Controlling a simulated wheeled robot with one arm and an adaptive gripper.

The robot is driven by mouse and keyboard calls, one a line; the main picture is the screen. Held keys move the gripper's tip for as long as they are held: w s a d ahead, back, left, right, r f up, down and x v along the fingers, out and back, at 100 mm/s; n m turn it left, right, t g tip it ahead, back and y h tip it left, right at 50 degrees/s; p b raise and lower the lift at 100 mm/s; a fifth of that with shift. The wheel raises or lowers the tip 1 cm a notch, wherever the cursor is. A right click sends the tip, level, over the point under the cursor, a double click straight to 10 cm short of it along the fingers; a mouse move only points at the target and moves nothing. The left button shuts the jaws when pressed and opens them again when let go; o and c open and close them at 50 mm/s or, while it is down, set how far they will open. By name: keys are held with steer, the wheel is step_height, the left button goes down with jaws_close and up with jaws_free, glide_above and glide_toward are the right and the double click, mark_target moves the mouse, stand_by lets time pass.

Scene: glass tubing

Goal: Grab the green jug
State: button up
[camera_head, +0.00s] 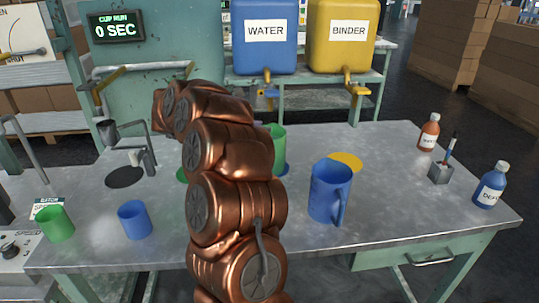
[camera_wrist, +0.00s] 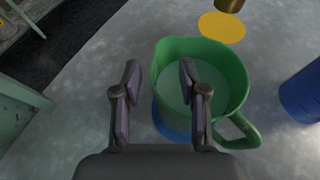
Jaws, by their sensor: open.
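The green jug (camera_head: 279,138) stands on the grey table in the head view, mostly hidden behind my copper arm. In the wrist view the green jug (camera_wrist: 236,72) is seen from above, with its open mouth showing and its handle at the lower right. My gripper (camera_wrist: 160,72) is open, with nothing held. In that view the jug's left rim lies between the fingers: the left finger is outside the jug and the right finger overlaps its mouth. I cannot tell the finger height or whether they touch. The gripper is hidden in the head view.
A blue jug (camera_head: 328,192) stands to the right, near a yellow disc (camera_head: 346,161). A green cup (camera_head: 55,223) and a blue cup (camera_head: 135,220) stand at left. Bottles (camera_head: 428,132) are at right. WATER (camera_head: 264,37) and BINDER (camera_head: 342,37) tanks stand behind.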

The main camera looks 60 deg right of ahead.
steer(key=shift+s+d+f, duration=0.25)
steer(key=shift+s+d, duration=0.05)
steer(key=shift+d, duration=0.3)
jaws_close()
stand_by(0.5)
